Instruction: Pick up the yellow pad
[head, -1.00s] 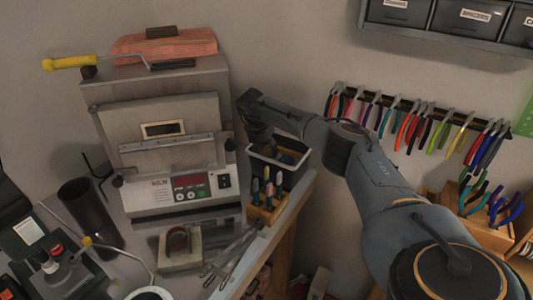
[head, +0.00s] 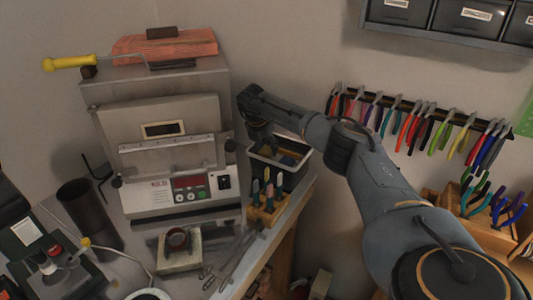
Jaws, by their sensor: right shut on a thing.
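My right gripper (head: 260,135) is at the end of the arm that reaches in from the right. It points down at the left back edge of a small dark bin (head: 278,174) on the bench corner. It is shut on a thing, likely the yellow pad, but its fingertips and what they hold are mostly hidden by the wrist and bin. Inside the bin, a dull yellow-brown patch (head: 288,160) and something bluish show; I cannot tell their shapes. My left gripper is out of view.
A kiln (head: 160,155) stands left of the bin. A wooden holder with several coloured-handle tools (head: 267,215) is in front of it. A wall rack of pliers (head: 420,120) is behind the right arm. The bench's right edge is close to the bin.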

